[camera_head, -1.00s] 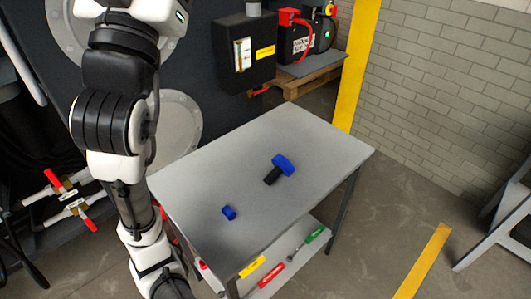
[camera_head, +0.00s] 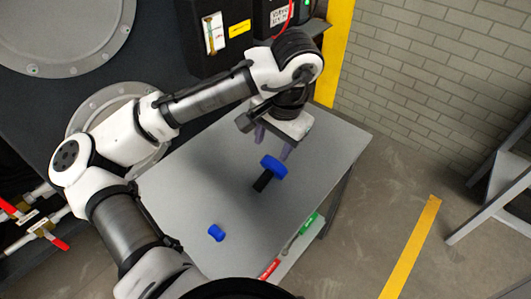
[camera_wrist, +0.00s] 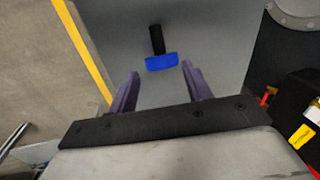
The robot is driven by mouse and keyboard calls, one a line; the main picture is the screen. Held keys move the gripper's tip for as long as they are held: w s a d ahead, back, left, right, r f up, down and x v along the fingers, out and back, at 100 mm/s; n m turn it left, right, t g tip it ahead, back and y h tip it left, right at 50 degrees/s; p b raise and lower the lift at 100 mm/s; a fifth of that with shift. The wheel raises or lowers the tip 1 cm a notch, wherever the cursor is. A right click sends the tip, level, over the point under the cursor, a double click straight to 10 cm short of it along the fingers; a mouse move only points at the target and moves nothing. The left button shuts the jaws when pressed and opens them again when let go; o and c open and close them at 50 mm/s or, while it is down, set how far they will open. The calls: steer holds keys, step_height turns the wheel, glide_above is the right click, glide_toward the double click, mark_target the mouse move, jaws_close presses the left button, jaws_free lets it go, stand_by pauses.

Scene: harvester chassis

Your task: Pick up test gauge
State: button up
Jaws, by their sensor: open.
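The test gauge is most likely the blue-headed piece with a black stem (camera_head: 270,171), lying on the grey table (camera_head: 190,180). It also shows in the wrist view (camera_wrist: 161,62), ahead of the fingers and roughly between their lines. My gripper (camera_head: 272,146) is above the table, just behind the gauge in the head view, with purple fingers pointing down. In the wrist view the fingers (camera_wrist: 160,85) are spread apart with nothing between them. A small blue cylinder (camera_head: 216,232) lies nearer the table's front left.
A lower shelf holds red (camera_head: 269,269) and green (camera_head: 309,223) handled tools. Dark boxes (camera_head: 222,35) are on the wall behind the table. Red-handled valves (camera_head: 40,230) are at the left. A grey metal frame (camera_head: 500,190) stands at the right. The tabletop around the gauge is clear.

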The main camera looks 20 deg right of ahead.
glide_above(265, 177)
steer(key=f, duration=0.7)
steer(key=shift+s+d+f+b, duration=0.2)
steer(key=shift+s+f+b, duration=0.1)
steer(key=shift+s+f, duration=0.05)
steer(key=shift+w+a+f, duration=0.1)
steer(key=shift+w+f, duration=0.1)
steer(key=shift+f, duration=1.3)
steer(key=shift+w+a+f, duration=0.1)
steer(key=shift+w+f, duration=0.05)
steer(key=shift+f, duration=1.35)
jaws_close()
